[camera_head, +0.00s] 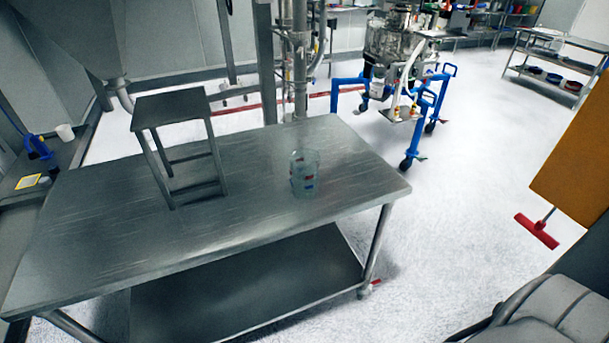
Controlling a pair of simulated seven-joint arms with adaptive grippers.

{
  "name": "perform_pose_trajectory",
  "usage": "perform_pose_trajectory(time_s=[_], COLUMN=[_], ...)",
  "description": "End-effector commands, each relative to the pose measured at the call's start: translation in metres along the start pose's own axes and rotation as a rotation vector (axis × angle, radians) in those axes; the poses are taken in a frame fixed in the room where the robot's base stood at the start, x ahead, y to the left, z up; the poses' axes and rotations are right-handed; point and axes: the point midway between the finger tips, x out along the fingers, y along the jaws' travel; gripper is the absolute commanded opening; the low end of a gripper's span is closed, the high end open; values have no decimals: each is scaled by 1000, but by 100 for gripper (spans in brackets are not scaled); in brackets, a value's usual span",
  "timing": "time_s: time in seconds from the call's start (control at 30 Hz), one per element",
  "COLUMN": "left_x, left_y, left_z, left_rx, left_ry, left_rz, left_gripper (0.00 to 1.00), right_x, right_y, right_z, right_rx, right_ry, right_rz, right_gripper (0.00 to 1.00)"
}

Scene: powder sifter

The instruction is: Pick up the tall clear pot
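The tall clear pot (304,173) stands upright on the steel table (130,237), near the table's far right edge. It is see-through, with small red and blue marks on its side. Nothing touches it apart from the table top. Neither of my grippers shows in the head view. A grey, padded-looking shape fills the bottom right corner; I cannot tell what it is.
A small metal stool (172,108) stands on the table left of the pot. The tabletop in front of the pot is clear. An orange board (577,150) and a red squeegee (537,231) are at right. A blue-framed wheeled machine (392,75) stands behind.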

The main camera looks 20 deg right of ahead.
Motion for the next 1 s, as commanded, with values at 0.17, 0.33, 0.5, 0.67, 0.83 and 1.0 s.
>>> perform_pose_trajectory(time_s=[0.17, 0.33, 0.5, 0.67, 0.83, 1.0], left_x=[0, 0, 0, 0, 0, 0], left_y=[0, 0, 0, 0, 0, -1], left_z=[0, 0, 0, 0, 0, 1], left_rx=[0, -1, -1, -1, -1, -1], left_ry=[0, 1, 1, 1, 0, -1], left_rz=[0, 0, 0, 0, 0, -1], left_gripper=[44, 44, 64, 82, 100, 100], right_x=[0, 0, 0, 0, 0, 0], right_y=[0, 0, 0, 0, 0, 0], right_z=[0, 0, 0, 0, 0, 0], right_rx=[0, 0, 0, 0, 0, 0], right_ry=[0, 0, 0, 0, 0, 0], right_rz=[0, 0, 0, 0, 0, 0], right_gripper=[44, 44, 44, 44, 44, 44])
